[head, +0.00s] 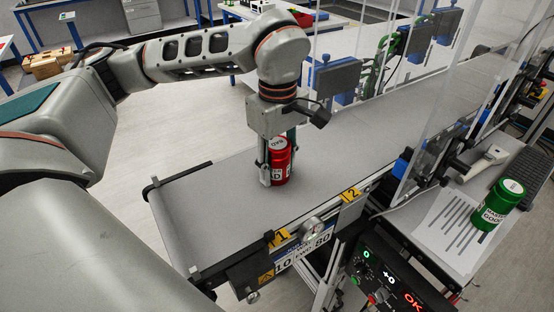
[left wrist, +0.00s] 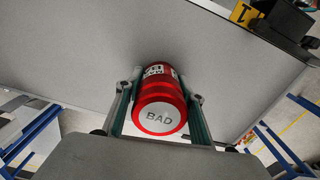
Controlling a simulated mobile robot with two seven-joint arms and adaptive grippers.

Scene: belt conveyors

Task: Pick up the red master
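The red master (head: 280,160) is a red cylinder marked BAD on its top. It stands upright on the grey conveyor belt (head: 330,150), near the belt's left end. My left gripper (head: 278,172) points down over it, with one finger on each side. In the left wrist view the red master (left wrist: 160,108) lies between the two fingers of my left gripper (left wrist: 165,88). The fingers are very close to its sides; I cannot tell whether both press on it. My right gripper is not in view.
A green cylinder (head: 497,203) marked GOOD stands on a side shelf at the right, by a printed sheet (head: 448,232). Clear panels (head: 436,110) rise along the belt. A control box (head: 392,280) with lit digits sits at the front. The belt around the red master is clear.

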